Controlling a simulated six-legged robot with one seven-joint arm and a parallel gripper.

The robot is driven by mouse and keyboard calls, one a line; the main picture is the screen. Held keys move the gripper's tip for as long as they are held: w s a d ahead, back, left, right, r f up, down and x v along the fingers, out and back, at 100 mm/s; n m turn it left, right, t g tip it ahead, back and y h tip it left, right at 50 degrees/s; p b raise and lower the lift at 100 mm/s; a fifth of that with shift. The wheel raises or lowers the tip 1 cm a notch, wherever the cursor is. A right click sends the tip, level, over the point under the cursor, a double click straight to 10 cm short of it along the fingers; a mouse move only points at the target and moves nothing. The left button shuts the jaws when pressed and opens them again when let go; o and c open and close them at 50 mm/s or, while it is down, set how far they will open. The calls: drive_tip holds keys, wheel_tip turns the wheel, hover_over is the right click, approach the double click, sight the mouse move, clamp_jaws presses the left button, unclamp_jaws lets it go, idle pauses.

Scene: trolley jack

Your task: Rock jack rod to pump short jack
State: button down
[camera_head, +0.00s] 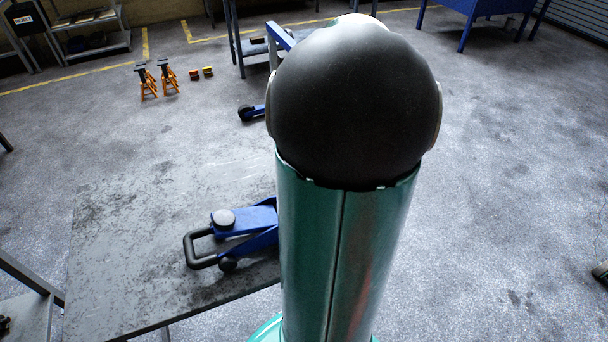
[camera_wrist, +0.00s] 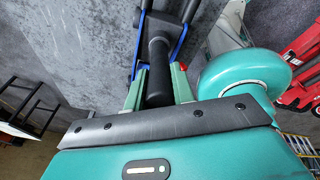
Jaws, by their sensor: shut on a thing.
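In the wrist view my gripper (camera_wrist: 159,88) has its two green fingers on either side of the black grip of the jack rod (camera_wrist: 158,62) and is shut on it. The rod runs up the picture toward a blue frame (camera_wrist: 184,35) and dark jack parts at the top edge. In the head view a short blue jack (camera_head: 243,220) with a round saddle and a black loop handle sits on a grey tabletop. My green arm hides its right part, the rod and my gripper there.
The grey tabletop (camera_head: 120,240) has a free left part. Behind it are another blue wheeled piece (camera_head: 250,112), orange jack stands (camera_head: 147,80) and a blue bench (camera_head: 480,12). Red equipment (camera_wrist: 300,75) shows at the right of the wrist view. Open floor lies to the right.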

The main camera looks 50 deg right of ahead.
drive_tip(key=shift+s+d+f+t+y, duration=0.15)
drive_tip(key=shift+s+d+f+y, duration=0.2)
drive_tip(key=shift+s+d+y, duration=0.15)
drive_tip(key=shift+s+d+f+t+y, duration=0.15)
drive_tip(key=shift+s+d+f+y, duration=0.2)
drive_tip(key=shift+d, duration=0.2)
drive_tip(key=shift+w+a+r+h, duration=0.15)
drive_tip(key=shift+w+a+h, duration=0.1)
drive_tip(key=shift+w+a, duration=0.1)
idle(0.4)
drive_tip(key=shift+w+a+r+h, duration=0.2)
drive_tip(key=shift+a+h, duration=0.1)
drive_tip(key=shift+a, duration=0.15)
drive_tip(key=shift+w+a+r+g+h, duration=0.2)
drive_tip(key=shift+w+a+g+h, duration=0.2)
drive_tip(key=shift+a+g+h, duration=0.25)
drive_tip(key=shift+a, duration=0.15)
